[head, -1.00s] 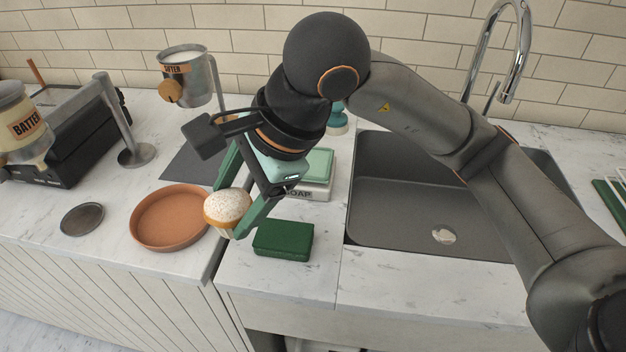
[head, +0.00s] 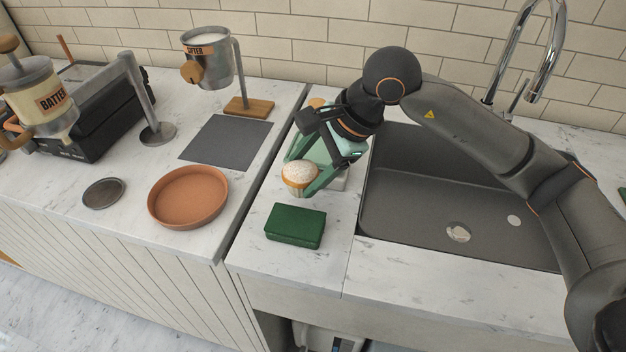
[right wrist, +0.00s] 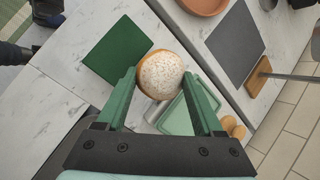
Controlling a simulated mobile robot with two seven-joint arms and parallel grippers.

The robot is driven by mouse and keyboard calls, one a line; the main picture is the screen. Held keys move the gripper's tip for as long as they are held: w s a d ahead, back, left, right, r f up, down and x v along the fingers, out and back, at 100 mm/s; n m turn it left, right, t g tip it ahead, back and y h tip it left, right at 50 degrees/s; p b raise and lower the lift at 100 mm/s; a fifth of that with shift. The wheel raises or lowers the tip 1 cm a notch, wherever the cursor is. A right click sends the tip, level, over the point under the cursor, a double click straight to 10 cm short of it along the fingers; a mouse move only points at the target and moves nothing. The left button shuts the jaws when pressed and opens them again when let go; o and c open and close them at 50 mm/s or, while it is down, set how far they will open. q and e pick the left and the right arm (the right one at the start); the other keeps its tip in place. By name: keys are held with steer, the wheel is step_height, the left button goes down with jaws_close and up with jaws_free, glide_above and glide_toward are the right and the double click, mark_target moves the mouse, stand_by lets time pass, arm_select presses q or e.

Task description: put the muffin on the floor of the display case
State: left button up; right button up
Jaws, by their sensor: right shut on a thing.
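The muffin (head: 300,174) has a pale, sugar-dusted top and a golden brown side. My right gripper (head: 305,180) is shut on it and holds it above the counter, behind the green sponge-like block in the head view. In the right wrist view the muffin (right wrist: 160,76) sits between the green fingers of the right gripper (right wrist: 162,84). My left gripper does not show.
A terracotta dish (head: 188,197) and a dark round disc (head: 103,193) are on the left counter. A green block (head: 296,225) lies in front of the muffin. The sink (head: 450,205) is right. The sifter (head: 206,58) and batter dispenser (head: 42,98) stand at left.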

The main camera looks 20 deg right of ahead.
steer(key=shift+w+d+f, duration=0.45)
steer(key=shift+d+f, duration=0.05)
steer(key=shift+f, duration=0.3)
steer(key=shift+w+d+f, duration=0.1)
steer(key=shift+f, duration=0.85)
steer(key=shift+w+d+f, duration=0.1)
steer(key=shift+f, duration=0.85)
steer(key=o, duration=1)
steer(key=shift+f, duration=0.1)
steer(key=shift+o, duration=1.1)
